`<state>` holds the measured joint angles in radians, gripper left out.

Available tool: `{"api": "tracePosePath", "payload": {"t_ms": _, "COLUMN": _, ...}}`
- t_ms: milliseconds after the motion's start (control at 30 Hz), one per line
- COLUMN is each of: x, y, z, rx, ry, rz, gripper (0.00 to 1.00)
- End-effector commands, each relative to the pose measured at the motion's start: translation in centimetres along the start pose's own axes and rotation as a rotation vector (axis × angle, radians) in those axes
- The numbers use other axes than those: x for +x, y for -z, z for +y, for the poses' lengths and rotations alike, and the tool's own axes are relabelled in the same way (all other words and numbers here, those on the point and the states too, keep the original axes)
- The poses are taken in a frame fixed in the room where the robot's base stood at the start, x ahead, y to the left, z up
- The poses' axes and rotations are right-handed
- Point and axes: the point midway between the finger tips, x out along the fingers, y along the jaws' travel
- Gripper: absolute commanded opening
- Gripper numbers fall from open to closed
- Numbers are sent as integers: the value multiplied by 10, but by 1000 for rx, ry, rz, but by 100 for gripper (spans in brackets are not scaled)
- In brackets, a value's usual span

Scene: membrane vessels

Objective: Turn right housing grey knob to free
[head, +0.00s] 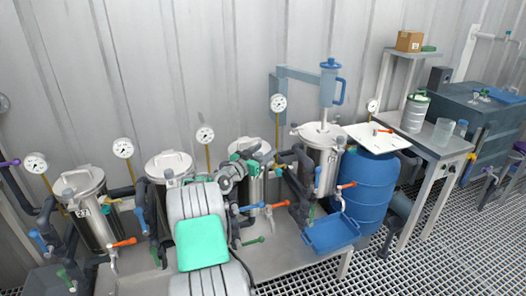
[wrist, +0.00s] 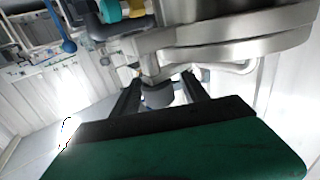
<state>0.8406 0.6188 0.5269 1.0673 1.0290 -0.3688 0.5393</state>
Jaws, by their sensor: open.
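Several steel housings with lids stand in a row in the head view. My gripper (head: 240,168) is at the lid of the third housing from the left (head: 256,186) and partly hides it. The rightmost steel housing (head: 321,163) stands to its right. In the wrist view my gripper (wrist: 161,82) is open, its two dark fingers either side of a dark grey knob-like part (wrist: 158,97) below a steel rim (wrist: 230,48). I cannot tell whether the fingers touch it. This part cannot be made out in the head view.
Orange, blue and green valve handles stick out among dark pipes around the housings. Pressure gauges (head: 278,103) stand behind them. A blue barrel (head: 362,192) with a white top (head: 376,137) and a blue tray (head: 331,233) are to the right.

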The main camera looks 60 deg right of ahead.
Motion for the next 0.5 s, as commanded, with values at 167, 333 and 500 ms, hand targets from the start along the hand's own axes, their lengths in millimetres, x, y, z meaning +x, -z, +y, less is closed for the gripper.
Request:
{"api": "tracePosePath", "payload": {"t_ms": 167, "x": 0, "y": 0, "z": 0, "rx": 0, "ry": 0, "rz": 0, "gripper": 50}}
{"api": "tracePosePath", "payload": {"t_ms": 333, "x": 0, "y": 0, "z": 0, "rx": 0, "ry": 0, "rz": 0, "gripper": 36}}
{"api": "tracePosePath", "payload": {"t_ms": 500, "x": 0, "y": 0, "z": 0, "rx": 0, "ry": 0, "rz": 0, "gripper": 22}}
